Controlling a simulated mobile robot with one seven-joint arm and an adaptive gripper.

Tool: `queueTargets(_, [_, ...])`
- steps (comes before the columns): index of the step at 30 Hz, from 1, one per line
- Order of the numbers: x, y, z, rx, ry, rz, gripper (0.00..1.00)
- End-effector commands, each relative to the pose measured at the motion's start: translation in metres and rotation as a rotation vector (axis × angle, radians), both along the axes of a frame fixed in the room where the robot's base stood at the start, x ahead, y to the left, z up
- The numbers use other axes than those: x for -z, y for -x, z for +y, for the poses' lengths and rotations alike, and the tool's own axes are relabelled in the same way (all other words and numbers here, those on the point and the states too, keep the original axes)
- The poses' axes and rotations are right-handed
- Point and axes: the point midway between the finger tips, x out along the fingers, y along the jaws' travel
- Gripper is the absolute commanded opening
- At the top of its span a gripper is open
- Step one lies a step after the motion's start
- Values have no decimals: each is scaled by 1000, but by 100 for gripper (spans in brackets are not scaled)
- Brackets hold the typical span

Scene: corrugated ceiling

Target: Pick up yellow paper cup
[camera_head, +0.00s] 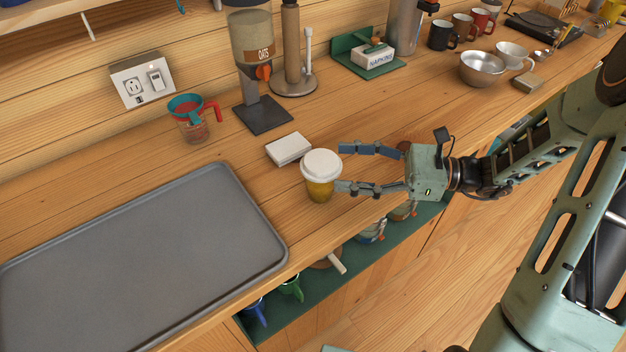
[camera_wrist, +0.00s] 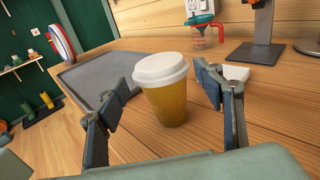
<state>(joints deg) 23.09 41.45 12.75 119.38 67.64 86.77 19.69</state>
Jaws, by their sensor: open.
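The yellow paper cup (camera_head: 320,189) with a white lid stands upright on the wooden counter (camera_head: 400,125), close to the counter's front edge. My gripper (camera_head: 345,168) is open and reaches in from the right at low height. In the wrist view the cup (camera_wrist: 167,103) stands at the middle, between and a little beyond the two open fingers (camera_wrist: 165,90). No finger clearly presses on it. In the head view the near finger's tip is right beside the cup's right side; I cannot tell whether it touches.
A white box (camera_head: 289,149) lies just behind the cup. A large grey tray (camera_head: 225,190) covers the left counter. A measuring cup (camera_head: 192,120), an oats dispenser (camera_head: 255,75) and a napkin holder (camera_head: 372,58) stand behind. Mugs sit on a green shelf (camera_head: 310,290) below.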

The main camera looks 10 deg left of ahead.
Motion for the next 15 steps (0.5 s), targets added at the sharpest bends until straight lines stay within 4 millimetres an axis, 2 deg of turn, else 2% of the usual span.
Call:
queueTargets(2, [0,-1,2,-1,-31,28,62])
queueTargets(9, [-3,4,37,-8,-45,41,62])
queueTargets(15, [-3,6,55,-6,-43,38,62])
